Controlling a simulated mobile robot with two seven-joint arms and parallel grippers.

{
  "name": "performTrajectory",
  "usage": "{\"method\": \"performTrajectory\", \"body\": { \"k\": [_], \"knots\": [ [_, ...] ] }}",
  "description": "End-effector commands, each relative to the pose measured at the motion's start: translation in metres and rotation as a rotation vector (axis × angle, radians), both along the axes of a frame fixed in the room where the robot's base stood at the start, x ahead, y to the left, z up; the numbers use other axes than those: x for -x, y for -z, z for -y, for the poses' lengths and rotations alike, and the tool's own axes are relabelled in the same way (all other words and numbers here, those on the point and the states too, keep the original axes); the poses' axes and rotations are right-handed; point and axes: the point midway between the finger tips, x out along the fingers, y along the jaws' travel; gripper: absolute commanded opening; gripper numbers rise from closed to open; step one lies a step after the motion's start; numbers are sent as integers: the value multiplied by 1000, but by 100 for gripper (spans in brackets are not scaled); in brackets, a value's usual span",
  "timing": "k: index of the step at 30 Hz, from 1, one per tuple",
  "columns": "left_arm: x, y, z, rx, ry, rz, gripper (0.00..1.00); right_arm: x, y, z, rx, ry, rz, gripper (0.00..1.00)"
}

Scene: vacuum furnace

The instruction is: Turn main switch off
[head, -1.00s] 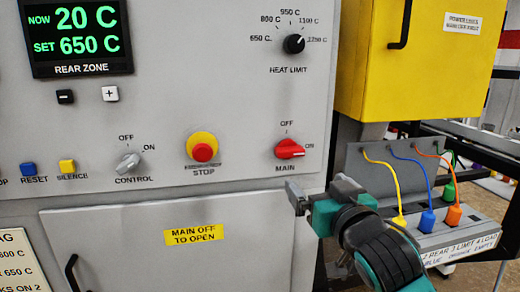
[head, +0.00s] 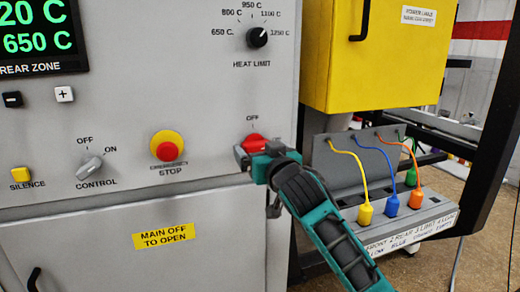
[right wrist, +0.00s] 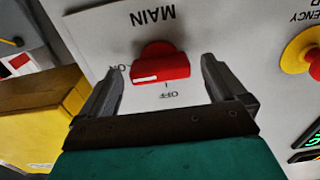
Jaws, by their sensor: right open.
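The red main switch (head: 254,142) is on the grey panel, its lower part hidden by my right gripper (head: 262,158). In the right wrist view, which is upside down, the red knob (right wrist: 160,62) shows between the two open fingers, with a gap on each side. A white mark (right wrist: 146,78) on the knob lies toward its lower left, on the side of the partly hidden ON label (right wrist: 128,66). The OFF label (head: 252,118) is above the switch in the head view. My left gripper is not in view.
A red and yellow emergency stop (head: 168,149) and the control knob (head: 90,167) are left of the switch. The heat limit knob (head: 257,38) is above. A yellow box (head: 350,70) and a plug rack (head: 400,222) with coloured cables stand to the right.

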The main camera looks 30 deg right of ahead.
Motion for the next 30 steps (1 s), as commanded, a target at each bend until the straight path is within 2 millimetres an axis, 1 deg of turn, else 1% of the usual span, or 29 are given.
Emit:
{"method": "performTrajectory", "body": {
  "k": [1, 5, 13, 30],
  "knots": [
    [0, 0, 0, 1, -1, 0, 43, -4, -1, 1, 0, 0, 1, 98],
    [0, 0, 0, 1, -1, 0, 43, -8, 0, 2, 0, 0, 0, 98],
    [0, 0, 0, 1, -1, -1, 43, -8, 0, 2, 0, 0, 0, 97],
    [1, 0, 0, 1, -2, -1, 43, -8, 0, 2, 0, 0, 0, 42]
  ]
}}
